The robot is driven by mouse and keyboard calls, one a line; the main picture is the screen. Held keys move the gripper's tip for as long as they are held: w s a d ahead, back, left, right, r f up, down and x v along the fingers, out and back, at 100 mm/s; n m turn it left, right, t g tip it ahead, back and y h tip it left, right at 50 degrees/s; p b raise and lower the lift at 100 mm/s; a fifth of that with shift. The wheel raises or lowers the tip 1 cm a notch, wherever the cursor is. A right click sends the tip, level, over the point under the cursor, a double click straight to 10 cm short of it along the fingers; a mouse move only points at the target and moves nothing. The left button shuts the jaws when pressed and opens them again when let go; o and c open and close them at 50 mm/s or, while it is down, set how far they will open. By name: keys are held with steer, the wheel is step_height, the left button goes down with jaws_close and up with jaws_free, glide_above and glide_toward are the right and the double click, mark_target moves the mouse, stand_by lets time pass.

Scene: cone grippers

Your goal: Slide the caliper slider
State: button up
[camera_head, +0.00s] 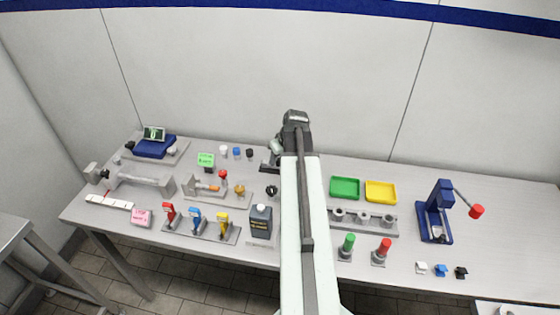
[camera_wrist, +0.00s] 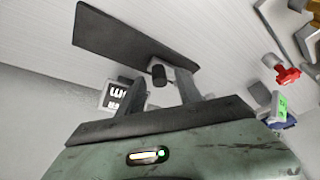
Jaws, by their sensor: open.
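In the head view a long grey bar (camera_head: 140,181) with an end block lies at the left of the table. It looks most like the caliper, but its slider is too small to make out. My gripper (camera_head: 269,165) is at the back middle of the table, well to the right of that bar. It is open, and nothing shows held in it. In the wrist view a dark flat plate (camera_wrist: 130,38) and a small dark cylinder (camera_wrist: 159,75) show near the jaws. I cannot tell what they belong to.
A blue device with a screen (camera_head: 153,146) stands at the back left. A green tray (camera_head: 345,188), a yellow tray (camera_head: 380,192) and a blue press (camera_head: 436,215) are to the right.

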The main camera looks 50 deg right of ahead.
jaws_close()
stand_by(1.3)
